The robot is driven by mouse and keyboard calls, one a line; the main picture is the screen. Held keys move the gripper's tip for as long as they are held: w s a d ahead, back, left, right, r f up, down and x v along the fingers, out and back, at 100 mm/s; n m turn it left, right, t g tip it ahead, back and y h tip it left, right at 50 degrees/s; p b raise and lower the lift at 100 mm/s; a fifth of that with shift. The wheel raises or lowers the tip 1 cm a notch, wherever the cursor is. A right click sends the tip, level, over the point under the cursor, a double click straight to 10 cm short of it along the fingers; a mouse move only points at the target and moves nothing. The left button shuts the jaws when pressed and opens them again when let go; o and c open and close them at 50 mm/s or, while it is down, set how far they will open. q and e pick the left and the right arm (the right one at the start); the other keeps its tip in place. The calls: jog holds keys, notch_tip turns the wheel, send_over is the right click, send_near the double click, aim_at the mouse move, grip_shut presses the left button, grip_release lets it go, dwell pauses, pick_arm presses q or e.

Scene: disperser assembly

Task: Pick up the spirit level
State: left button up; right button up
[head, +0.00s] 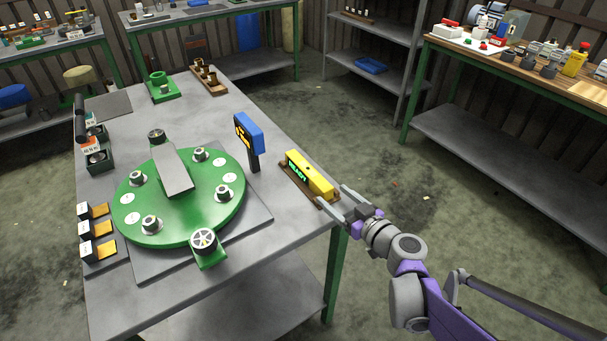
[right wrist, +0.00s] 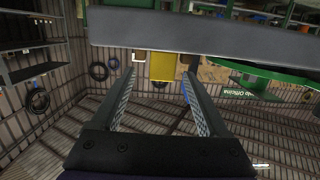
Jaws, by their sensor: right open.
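The spirit level (head: 312,178) looks like a yellow bar with a lit green display on its side. It lies in a brown holder (head: 291,178) at the right edge of the grey table. My right gripper (head: 336,203) is open and empty at the level's near end, its fingers pointing at it. In the right wrist view the yellow end of the level (right wrist: 161,66) shows between the fingertips, apparently just beyond them; I cannot tell whether they touch it. My left gripper is not in view.
A blue and yellow device (head: 249,136) on a dark stand is left of the level. A green round plate (head: 180,225) with several fittings fills the table's middle. Floor (head: 400,185) lies open right of the table.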

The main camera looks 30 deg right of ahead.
aim_at(313, 180)
jog(key=w, duration=0.3)
jog(key=shift+w+a+f+b, duration=0.3)
jog(key=shift+w+a, duration=0.05)
jog(key=shift+w, duration=0.05)
jog(key=w, duration=0.4)
jog(key=w+f+b, duration=0.1)
jog(key=w, duration=0.1)
jog(key=shift+w+a, duration=0.1)
jog(key=shift+a, duration=0.1)
grip_shut()
jog(key=shift+r, duration=0.1)
